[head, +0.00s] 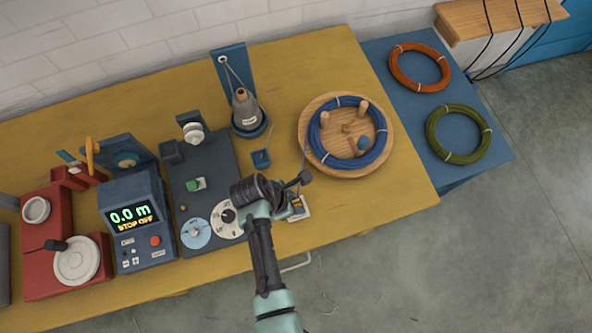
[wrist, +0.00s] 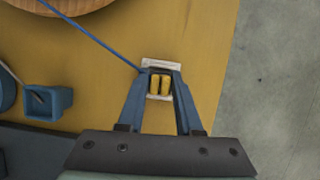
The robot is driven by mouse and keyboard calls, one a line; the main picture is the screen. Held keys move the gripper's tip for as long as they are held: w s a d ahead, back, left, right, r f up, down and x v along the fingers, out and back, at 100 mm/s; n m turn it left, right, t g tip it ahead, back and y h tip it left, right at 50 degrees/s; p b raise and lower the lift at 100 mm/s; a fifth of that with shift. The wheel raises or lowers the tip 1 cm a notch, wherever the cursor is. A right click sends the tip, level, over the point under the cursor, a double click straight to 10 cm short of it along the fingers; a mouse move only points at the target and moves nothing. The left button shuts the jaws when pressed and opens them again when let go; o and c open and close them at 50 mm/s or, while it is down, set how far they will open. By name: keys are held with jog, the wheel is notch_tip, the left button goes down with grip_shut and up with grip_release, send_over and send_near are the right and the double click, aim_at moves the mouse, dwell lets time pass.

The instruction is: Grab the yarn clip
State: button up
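The yarn clip (head: 297,204) is a small block with yellow pads on a whitish plate, near the front edge of the yellow table. In the wrist view the clip's two yellow pads (wrist: 160,84) show between my fingers, with the pale plate beneath. My gripper (wrist: 161,72) points down at the clip, its two blue fingers apart, one on each side of the pads. I cannot tell whether the fingers touch it. In the head view my gripper (head: 292,190) and wrist partly cover the clip. A blue strand (wrist: 90,36) runs to the clip's place.
A wooden reel (head: 305,105) with blue yarn stands behind the clip. A small blue cup (wrist: 48,100) lies to the left. A dark panel with dials (head: 212,160) and a blue meter (head: 137,222) stand further left. The table's right front corner is clear.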

grip_shut()
